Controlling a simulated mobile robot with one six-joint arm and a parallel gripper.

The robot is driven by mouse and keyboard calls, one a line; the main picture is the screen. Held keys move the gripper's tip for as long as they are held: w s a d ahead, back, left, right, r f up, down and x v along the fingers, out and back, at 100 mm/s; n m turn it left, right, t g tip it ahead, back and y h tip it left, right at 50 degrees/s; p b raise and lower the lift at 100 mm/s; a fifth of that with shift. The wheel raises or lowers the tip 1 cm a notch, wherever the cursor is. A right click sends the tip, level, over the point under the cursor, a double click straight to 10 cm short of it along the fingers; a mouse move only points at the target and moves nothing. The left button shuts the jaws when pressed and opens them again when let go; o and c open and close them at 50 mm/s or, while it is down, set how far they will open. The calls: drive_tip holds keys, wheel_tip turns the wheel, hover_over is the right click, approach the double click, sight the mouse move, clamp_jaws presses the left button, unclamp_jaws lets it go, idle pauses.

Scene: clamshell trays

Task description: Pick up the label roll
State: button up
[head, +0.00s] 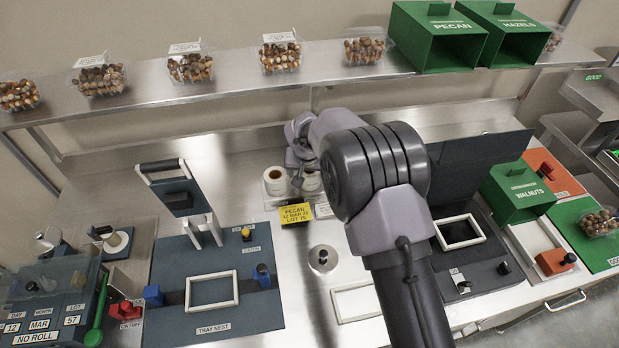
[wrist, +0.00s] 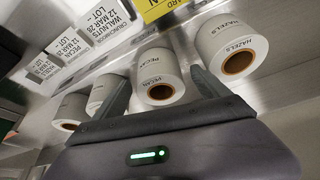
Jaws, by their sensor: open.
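Several white label rolls with orange-brown cores stand in a row in the wrist view. The roll marked PECAN (wrist: 160,78) lies between the two fingers of my open gripper (wrist: 160,86). It looks unheld; whether either finger touches it I cannot tell. A roll marked HAZELS (wrist: 228,48) is just right of the right finger. Two more rolls, one of them the partly covered roll (wrist: 98,97), are left of the left finger. In the head view a roll (head: 275,181) shows left of my gripper (head: 301,168), and another is partly hidden by my arm.
A yellow PECAN lot card (head: 296,214) stands in front of the rolls. The label machine (head: 50,310), reading NO ROLL, is at lower left. A shelf (head: 225,92) with nut-filled clamshells runs behind.

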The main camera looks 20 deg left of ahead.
drive_tip(key=shift+x, duration=0.8)
drive_tip(key=shift+r, duration=0.1)
drive_tip(key=shift+c, duration=0.5)
drive_tip(key=c, duration=1.4)
drive_tip(key=shift+r, duration=0.1)
